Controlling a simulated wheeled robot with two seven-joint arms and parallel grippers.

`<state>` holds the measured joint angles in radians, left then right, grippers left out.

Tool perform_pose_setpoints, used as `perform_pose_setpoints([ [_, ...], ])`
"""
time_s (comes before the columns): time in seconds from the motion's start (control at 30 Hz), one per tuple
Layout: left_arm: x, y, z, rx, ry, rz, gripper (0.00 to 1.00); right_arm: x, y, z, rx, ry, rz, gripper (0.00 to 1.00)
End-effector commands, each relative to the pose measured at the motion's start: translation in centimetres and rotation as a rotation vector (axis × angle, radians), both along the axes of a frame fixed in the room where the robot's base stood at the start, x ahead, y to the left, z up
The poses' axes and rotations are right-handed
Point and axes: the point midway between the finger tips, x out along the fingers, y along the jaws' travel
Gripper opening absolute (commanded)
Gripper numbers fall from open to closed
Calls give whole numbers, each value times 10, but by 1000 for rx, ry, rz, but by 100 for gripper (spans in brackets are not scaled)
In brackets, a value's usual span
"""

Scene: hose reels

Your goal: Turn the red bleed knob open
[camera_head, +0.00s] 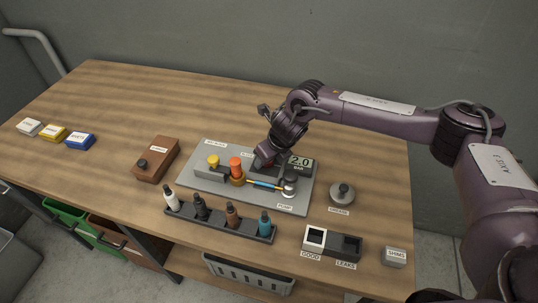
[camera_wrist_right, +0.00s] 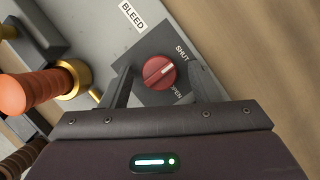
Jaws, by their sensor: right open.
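The red bleed knob (camera_wrist_right: 159,71) shows in the right wrist view on a dark square plate, beside a BLEED label (camera_wrist_right: 131,17). In the head view the right gripper (camera_head: 268,158) is over the back of the grey panel (camera_head: 230,194) and mostly hides the knob. My left gripper is out of view.
On the panel are a yellow-topped part (camera_head: 213,161), an orange-topped part (camera_head: 236,167), a gauge display (camera_head: 300,162) reading 2.0 and a blue hose piece (camera_head: 265,184). A bottle rack (camera_head: 219,222) stands in front.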

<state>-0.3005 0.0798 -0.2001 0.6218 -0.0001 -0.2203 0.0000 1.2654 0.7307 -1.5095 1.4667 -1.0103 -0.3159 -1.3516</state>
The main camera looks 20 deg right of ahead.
Motion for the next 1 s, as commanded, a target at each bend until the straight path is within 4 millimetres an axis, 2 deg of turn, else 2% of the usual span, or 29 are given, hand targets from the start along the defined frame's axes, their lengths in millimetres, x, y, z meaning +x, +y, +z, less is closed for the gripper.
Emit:
perform_pose_setpoints([
  [0.2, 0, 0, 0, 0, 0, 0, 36, 0, 0, -1, 0, 0, 0, 54],
  [0.53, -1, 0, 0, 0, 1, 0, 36, 0, 0, 0, 0, 0, 0, 11],
  [0.77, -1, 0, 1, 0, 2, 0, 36, 0, 0, 0, 1, 0, -17, 11],
  [1.0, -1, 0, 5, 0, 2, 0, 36, -1, 2, 1, 0, 0, -119, 11],
])
